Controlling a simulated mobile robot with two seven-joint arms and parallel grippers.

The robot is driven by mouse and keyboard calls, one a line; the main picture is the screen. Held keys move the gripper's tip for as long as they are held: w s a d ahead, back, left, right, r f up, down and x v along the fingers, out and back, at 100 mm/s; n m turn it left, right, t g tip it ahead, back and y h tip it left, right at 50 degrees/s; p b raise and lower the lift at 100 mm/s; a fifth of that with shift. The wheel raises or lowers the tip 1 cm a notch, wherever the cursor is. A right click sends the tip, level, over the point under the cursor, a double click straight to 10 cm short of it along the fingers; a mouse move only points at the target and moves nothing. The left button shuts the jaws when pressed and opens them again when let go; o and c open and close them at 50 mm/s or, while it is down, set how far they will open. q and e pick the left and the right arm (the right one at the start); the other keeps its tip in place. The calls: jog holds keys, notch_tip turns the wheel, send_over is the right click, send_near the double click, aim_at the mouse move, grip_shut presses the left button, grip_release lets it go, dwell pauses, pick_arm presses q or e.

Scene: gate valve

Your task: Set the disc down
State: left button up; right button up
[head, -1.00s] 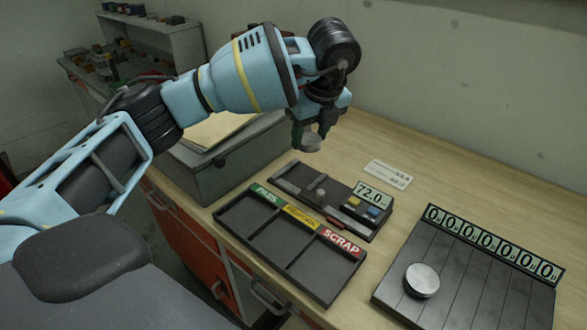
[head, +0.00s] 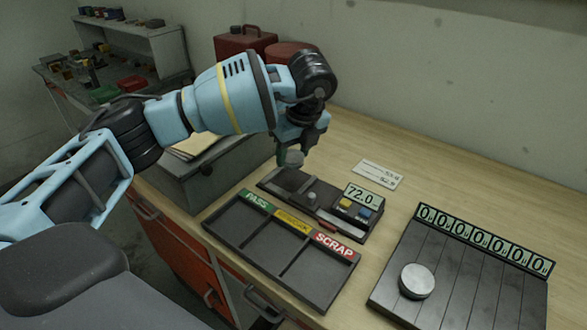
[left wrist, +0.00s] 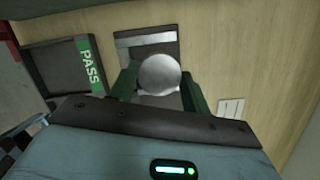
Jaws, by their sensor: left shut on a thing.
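A grey metal disc is held by my left gripper (head: 296,152), near the left end of the dark gauge block with the 72.0 display (head: 318,203). In the left wrist view the round disc (left wrist: 159,74) sits between the two green fingers of my left gripper (left wrist: 157,88), which are shut on it. The block's dark plate (left wrist: 132,35) shows behind the disc. I cannot tell whether the disc touches the block. A second grey disc (head: 417,281) rests on the slotted platform at the right. My right gripper is not in view.
A sorting tray (head: 265,250) labelled PASS, a yellow label and SCRAP lies in front of the block, its compartments empty. The slotted platform (head: 470,290) with a row of digit displays is at right. A paper card (head: 378,174) lies behind the block. A grey box (head: 190,190) stands left.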

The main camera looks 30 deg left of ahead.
aim_at(293, 181)
pick_arm(q)
jog(key=shift+f, duration=2.35)
jog(key=shift+f, duration=0.1)
jog(key=o, duration=0.9)
jog(key=shift+f, duration=0.1)
jog(key=shift+o, duration=0.2)
jog(key=v, duration=1.2)
